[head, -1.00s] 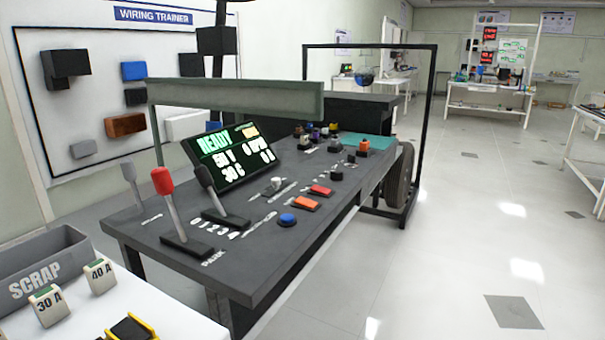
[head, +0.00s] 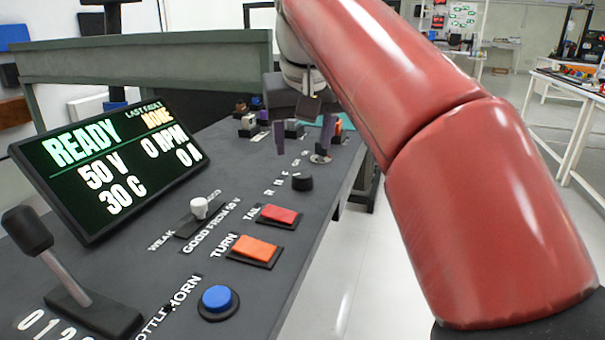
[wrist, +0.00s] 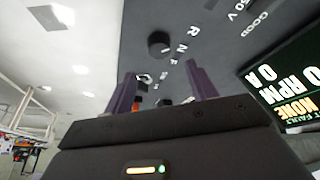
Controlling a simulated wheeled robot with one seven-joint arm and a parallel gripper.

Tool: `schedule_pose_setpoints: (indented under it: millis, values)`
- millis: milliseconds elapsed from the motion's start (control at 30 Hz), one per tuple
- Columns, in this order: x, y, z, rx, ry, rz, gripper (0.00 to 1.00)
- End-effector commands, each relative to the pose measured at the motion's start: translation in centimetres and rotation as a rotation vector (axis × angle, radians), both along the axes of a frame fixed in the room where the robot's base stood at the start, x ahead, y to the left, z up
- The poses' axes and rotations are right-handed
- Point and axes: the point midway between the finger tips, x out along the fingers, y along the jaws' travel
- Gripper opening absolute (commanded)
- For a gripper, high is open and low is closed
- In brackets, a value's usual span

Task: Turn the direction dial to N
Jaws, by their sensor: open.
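The direction dial (head: 302,182) is a small round black knob on the dark console, beside a row of white letters that includes R, N and F. It also shows in the wrist view (wrist: 160,44), upper middle, beyond my fingertips. I cannot tell which letter it points to. My gripper (head: 303,145) is open and empty, with two purple fingers pointing down over the console. In the head view it is past the dial, toward the far end. In the wrist view the fingers (wrist: 160,78) stand apart, and the dial is not between them.
A tilted screen (head: 110,165) reads READY. An orange TURN switch (head: 254,250), a red TAIL switch (head: 279,215), a blue horn button (head: 217,300) and a white-knobbed slider (head: 198,208) lie nearer. A black lever (head: 30,235) stands left. Several small controls sit beyond my gripper.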

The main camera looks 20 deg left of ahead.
Motion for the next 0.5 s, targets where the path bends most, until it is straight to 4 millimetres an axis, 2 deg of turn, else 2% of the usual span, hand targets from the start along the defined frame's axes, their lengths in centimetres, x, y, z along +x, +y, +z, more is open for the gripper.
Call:
schedule_pose_setpoints:
  millis: [300, 500]
  values:
    - [1.6, 0.7, -4.5, -0.003, 0.001, 0.002, 0.57]
    - [2.4, 1.1, -6.5, -0.002, 0.0, 0.003, 0.57]
